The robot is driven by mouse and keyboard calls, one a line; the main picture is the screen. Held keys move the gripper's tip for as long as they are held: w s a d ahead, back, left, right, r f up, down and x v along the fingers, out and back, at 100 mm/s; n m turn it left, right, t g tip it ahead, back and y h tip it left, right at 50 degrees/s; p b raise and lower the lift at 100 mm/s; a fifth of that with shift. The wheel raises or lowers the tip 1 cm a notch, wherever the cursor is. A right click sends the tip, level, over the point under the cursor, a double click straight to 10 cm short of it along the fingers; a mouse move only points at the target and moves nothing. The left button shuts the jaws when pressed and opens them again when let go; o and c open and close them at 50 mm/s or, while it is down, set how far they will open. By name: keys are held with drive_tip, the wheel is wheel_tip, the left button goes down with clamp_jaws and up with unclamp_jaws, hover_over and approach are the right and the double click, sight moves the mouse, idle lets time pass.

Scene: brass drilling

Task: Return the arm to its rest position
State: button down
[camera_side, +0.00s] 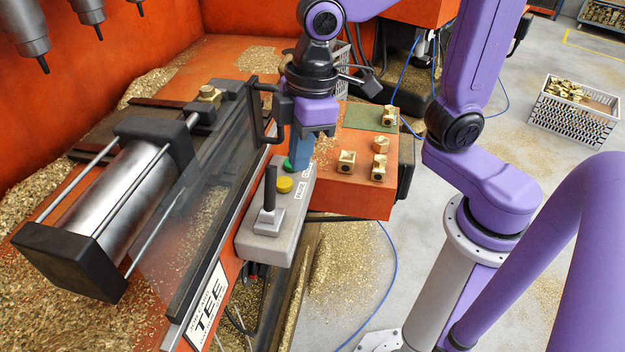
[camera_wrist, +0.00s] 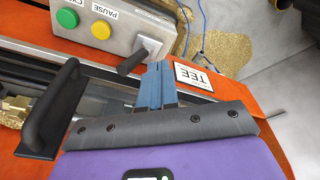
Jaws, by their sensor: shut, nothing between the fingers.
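My gripper (camera_side: 302,155) is shut with nothing between its blue fingers. In the side view it points down over the far end of the grey control box (camera_side: 272,235), close to the green button (camera_side: 289,164). Whether it touches the box cannot be told. In the wrist view my gripper (camera_wrist: 159,68) shows its fingers together, with the black lever (camera_wrist: 133,61) of the box just beyond them. The green button (camera_wrist: 67,18) and yellow button (camera_wrist: 101,29) lie farther up-left.
A clear guard (camera_side: 195,210) with a black handle (camera_side: 265,112) stands left of my gripper. Several brass fittings (camera_side: 346,162) sit on the orange table (camera_side: 345,198), one on a green mat (camera_side: 362,117). A crate (camera_side: 572,122) of brass parts stands on the floor.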

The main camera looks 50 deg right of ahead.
drive_tip(key=s+d+f+h, duration=0.1)
drive_tip(key=s+d+f, duration=0.3)
drive_tip(key=s+d, duration=0.8)
drive_tip(key=shift+s+d+g, duration=0.2)
drive_tip(key=shift+d+g, duration=0.05)
drive_tip(key=shift+g, duration=0.05)
idle(2.2)
